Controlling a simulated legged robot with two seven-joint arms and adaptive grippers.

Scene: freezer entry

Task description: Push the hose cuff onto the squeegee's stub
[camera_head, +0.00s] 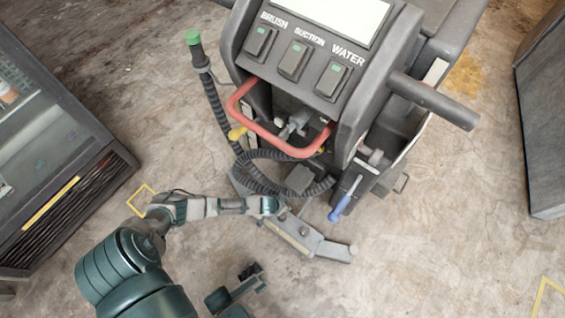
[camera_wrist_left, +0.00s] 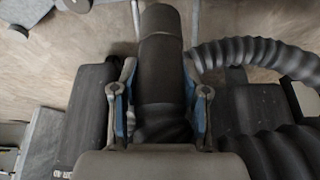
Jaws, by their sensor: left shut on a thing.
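My left gripper (camera_head: 272,205) is low in front of the machine, beside the near end of the grey squeegee (camera_head: 308,238) on the floor. In the left wrist view, my gripper (camera_wrist_left: 158,98) is shut on the dark, smooth hose cuff (camera_wrist_left: 160,62), with a blue-padded finger on each side. The cuff's free end points away from the gripper, towards the top of the picture. The corrugated hose (camera_head: 258,178) loops under the machine's front; it also shows in the left wrist view (camera_wrist_left: 250,53). I cannot make out the stub or whether the cuff touches it.
The scrubber machine (camera_head: 345,110) stands behind the squeegee, with a red handle (camera_head: 240,98) above the hose. A blue-handled lever (camera_head: 342,203) hangs at its right. A dark cabinet (camera_head: 50,150) stands left and a grey block (camera_head: 545,120) right.

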